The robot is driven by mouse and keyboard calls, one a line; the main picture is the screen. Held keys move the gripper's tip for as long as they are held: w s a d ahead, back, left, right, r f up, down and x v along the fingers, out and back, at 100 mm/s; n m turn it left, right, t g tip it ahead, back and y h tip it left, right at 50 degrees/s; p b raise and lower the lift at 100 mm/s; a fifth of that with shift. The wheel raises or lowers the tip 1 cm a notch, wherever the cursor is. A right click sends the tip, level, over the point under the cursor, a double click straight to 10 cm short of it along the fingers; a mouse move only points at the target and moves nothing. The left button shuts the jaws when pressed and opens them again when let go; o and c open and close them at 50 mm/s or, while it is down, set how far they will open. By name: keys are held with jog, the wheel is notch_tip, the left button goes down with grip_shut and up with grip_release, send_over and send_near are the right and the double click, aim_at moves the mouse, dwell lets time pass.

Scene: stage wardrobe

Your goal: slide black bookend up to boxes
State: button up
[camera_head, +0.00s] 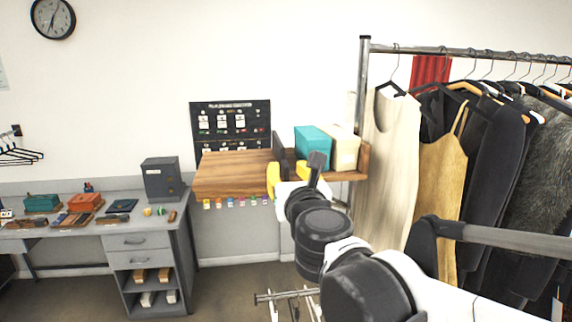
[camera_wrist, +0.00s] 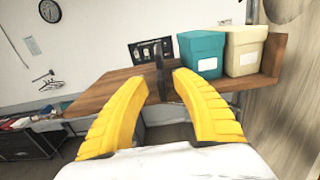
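The black bookend (camera_head: 279,147) stands upright on a wooden shelf (camera_head: 235,173), left of the boxes. It also shows in the wrist view (camera_wrist: 158,62) as a thin dark upright plate. A teal box (camera_head: 312,141) and a cream box (camera_head: 345,149) stand side by side on the shelf's right part. A small gap shows between bookend and teal box. My gripper (camera_wrist: 161,82) has its yellow fingers apart, one on each side of the bookend in the wrist view. Clear space shows between the fingers; I see no firm grip. The bookend's lower part is partly hidden.
The shelf has an upright wooden end (camera_wrist: 274,58) right of the cream box. Its left part is bare. A clothes rack (camera_head: 480,52) with hanging garments stands close on the right. A grey desk (camera_head: 150,228) with small items and a grey box (camera_head: 162,178) stands left.

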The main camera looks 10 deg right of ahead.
aim_at(279, 153)
jog(key=shift+w, duration=1.45)
jog(key=shift+c, duration=0.5)
grip_shut()
